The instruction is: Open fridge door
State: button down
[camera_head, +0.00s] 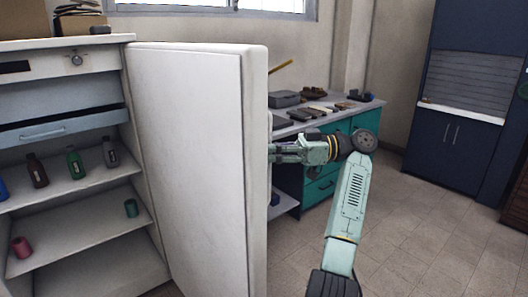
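The white fridge door (195,160) stands open, swung out from the right side of the fridge cabinet (90,60). Its broad pale face and rounded right edge show; its far side is hidden. My gripper (275,153) is at the right edge of the door, about mid-height, with its fingers pointing left. The fingertips reach the door's edge and are partly hidden there. I cannot tell if they touch the door or how wide they are apart. The shelves inside the fridge (80,185) are exposed, with several small bottles and cans on them.
A teal-fronted bench (345,125) with tools and boxes on top stands behind my gripper. A dark blue cabinet (455,150) is at the back right. The tiled floor (420,235) is clear at the lower right.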

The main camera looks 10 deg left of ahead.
jog(key=shift+d, duration=0.15)
jog(key=c, duration=1.7)
grip_release()
jog(key=shift+d, duration=0.15)
jog(key=shift+o, duration=0.7)
jog(key=shift+a, duration=0.2)
jog(key=shift+d, duration=0.1)
jog(key=v, duration=0.7)
jog(key=shift+d, duration=0.2)
jog(key=shift+w, duration=0.1)
jog(key=shift+c, duration=0.6)
